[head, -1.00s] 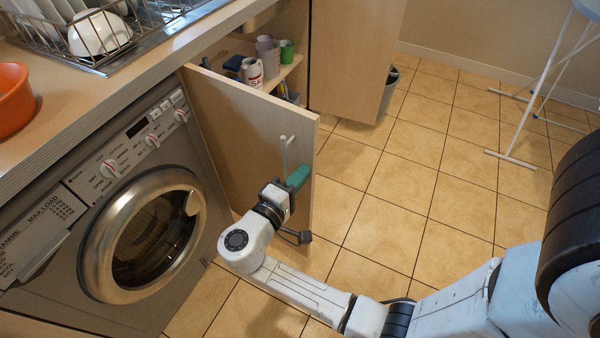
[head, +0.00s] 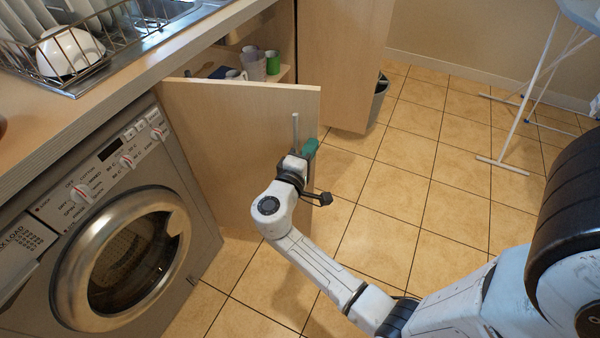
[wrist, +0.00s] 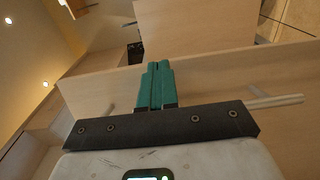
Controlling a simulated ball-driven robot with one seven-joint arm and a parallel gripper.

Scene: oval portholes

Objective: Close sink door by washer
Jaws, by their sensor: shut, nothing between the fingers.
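The sink door (head: 225,130) beside the washing machine (head: 125,235) is a light wood panel standing part open. Its bar handle (head: 295,132) is on the face toward me, near the free edge. My gripper (head: 310,148) is at that free edge, close to the handle, with its green fingers shut and empty. In the wrist view the green fingers (wrist: 156,85) are together in front of the door panel (wrist: 220,85), and the handle (wrist: 275,102) sticks out to the right. I cannot tell whether the fingers touch the door.
A second cabinet door (head: 343,60) stands open behind. Cups (head: 255,65) sit on the shelf inside. A grey bin (head: 378,100) and an ironing board stand (head: 528,95) are farther back. The tiled floor (head: 420,190) to the right is clear.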

